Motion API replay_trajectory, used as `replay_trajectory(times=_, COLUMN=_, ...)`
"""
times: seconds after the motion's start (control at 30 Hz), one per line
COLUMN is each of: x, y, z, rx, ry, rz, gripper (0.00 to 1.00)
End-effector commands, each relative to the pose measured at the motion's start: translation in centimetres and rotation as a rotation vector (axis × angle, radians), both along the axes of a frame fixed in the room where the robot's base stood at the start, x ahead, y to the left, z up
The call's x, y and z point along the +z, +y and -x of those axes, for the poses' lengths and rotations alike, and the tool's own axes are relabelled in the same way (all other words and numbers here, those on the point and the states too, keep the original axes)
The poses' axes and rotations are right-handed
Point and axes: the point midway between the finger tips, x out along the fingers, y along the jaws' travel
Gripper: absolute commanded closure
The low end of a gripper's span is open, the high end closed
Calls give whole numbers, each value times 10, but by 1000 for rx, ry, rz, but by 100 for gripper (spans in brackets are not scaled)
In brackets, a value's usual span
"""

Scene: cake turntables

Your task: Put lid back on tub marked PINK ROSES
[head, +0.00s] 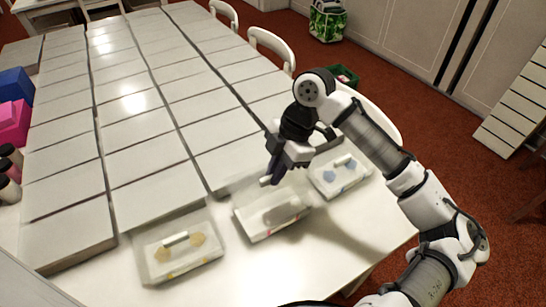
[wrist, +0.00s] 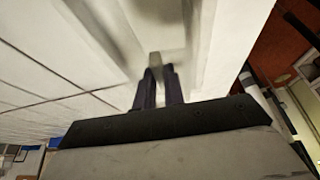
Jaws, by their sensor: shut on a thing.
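Three pale, see-through tubs stand in a row at the table's near end. The middle tub (head: 272,226) has no handle bar on top and a greyish inside; a small coloured mark shows on its front, too small to read. My gripper (head: 268,181) is above the back left of this tub, pointing down. Its fingers are shut on a pale bar, like the handles on the other lids; in the wrist view the bar (wrist: 155,59) sits between the dark fingertips. A faint, pale, see-through lid seems to spread below the bar; its edges are hard to make out.
The left tub (head: 180,250) has a handled lid and yellow shapes. The right tub (head: 338,175) has a handled lid and blue shapes, close beside the middle one. Rows of grey boxes (head: 145,130) fill the table behind. The table's front right (head: 350,240) is clear.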

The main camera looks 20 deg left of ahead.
Motion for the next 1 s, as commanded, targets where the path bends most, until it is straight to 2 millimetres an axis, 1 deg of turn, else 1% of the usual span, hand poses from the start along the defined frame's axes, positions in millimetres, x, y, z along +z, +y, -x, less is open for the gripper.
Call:
replay_trajectory(times=0.03, x=-1, y=0, z=5, rx=19, ry=-2, rz=1, gripper=100)
replay_trajectory(times=0.13, x=-5, y=0, z=8, rx=36, ry=-1, rz=1, gripper=100)
replay_trajectory(times=0.37, x=-18, y=0, z=8, rx=32, ry=-1, rz=0, gripper=100)
replay_trajectory(times=0.8, x=-59, y=1, z=8, rx=31, ry=0, rz=-1, gripper=100)
replay_trajectory(times=1.0, x=-66, y=0, z=7, rx=31, ry=-1, rz=0, gripper=100)
